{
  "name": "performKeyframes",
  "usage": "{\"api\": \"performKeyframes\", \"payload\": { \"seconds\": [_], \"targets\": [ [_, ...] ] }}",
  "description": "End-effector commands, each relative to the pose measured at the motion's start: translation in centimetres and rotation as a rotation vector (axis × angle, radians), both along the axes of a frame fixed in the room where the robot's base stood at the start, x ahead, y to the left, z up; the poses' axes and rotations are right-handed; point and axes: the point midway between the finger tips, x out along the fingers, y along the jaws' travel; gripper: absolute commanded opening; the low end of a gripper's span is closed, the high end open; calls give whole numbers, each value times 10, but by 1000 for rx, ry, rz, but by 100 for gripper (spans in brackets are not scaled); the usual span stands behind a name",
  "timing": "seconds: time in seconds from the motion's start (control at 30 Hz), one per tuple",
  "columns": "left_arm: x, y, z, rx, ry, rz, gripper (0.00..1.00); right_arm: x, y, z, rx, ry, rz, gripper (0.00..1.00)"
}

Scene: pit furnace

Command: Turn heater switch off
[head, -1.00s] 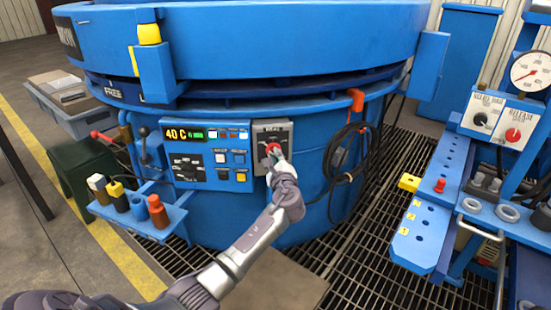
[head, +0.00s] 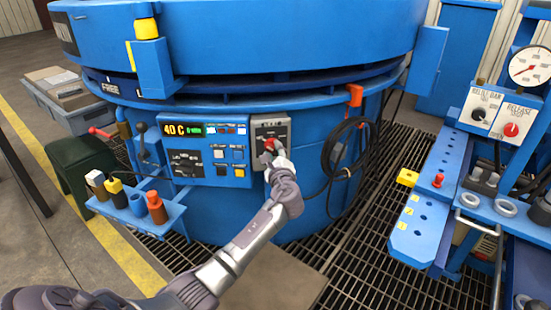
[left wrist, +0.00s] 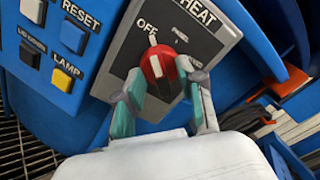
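The heater switch is a red round knob (left wrist: 158,68) on a grey plate (left wrist: 118,72) with a dark face marked HEAT. In the left wrist view its white pointer mark is close to the word OFF. Two other labels on the plate are too blurred to read. The plate (head: 285,128) also shows in the head view, at the right end of the blue control panel (head: 207,178). My left gripper (left wrist: 162,76) has one finger on each side of the knob, apparently touching it; it also shows in the head view (head: 270,152). My right gripper is out of view.
RESET (left wrist: 73,36) and LAMP (left wrist: 66,79) buttons sit left of the switch. Black cable (head: 345,160) hangs to the right. A tool shelf (head: 165,208) juts out at left, and a blue bench (head: 425,220) stands at right.

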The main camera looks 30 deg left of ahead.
Motion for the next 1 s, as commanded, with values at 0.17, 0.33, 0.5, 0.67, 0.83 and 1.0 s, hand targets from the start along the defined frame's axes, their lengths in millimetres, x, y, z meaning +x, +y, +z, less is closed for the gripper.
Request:
{"api": "performKeyframes", "payload": {
  "seconds": [0.17, 0.33, 0.5, 0.67, 0.83, 1.0],
  "targets": [
    [-18, -18, -2, -2, 1, -3, 39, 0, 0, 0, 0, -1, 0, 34],
    [-46, -43, -2, -3, 1, -3, 39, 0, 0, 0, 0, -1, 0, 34],
    [-70, -64, -2, -4, 2, -2, 39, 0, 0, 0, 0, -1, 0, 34],
    [-83, -76, -1, -3, 1, 0, 39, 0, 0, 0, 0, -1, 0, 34],
    [-87, -80, -1, -1, 1, 0, 39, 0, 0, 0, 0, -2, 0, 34],
    [-87, -80, -1, -1, 1, 0, 39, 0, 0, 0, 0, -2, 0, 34]
  ]
}}
